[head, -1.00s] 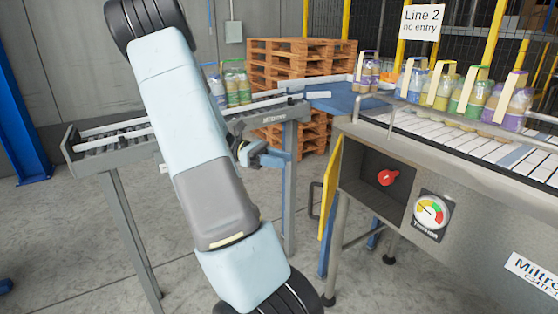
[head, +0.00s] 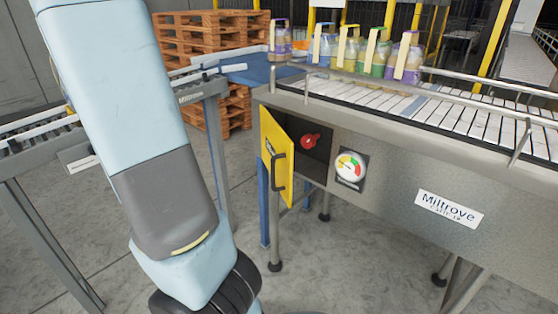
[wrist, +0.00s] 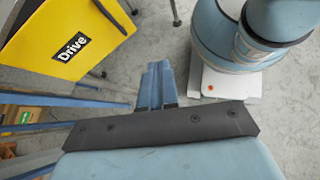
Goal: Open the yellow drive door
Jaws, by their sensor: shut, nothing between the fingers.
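The yellow drive door (head: 280,158) stands swung open on the side of the conveyor frame, with its dark handle (head: 279,171) on the outer face. The compartment behind it (head: 313,160) is exposed and holds a red knob (head: 310,141). In the wrist view the door (wrist: 68,38) fills the upper left, with the word Drive on it. My gripper (wrist: 158,78) is shut and empty, apart from the door and to its lower right. In the head view my arm hides the gripper.
A round gauge (head: 350,166) is right of the compartment. The conveyor (head: 380,101) carries several bottle packs. Wooden pallets (head: 215,35) stand behind. A roller conveyor (head: 195,92) is at left. Grey floor (head: 330,265) is clear in front.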

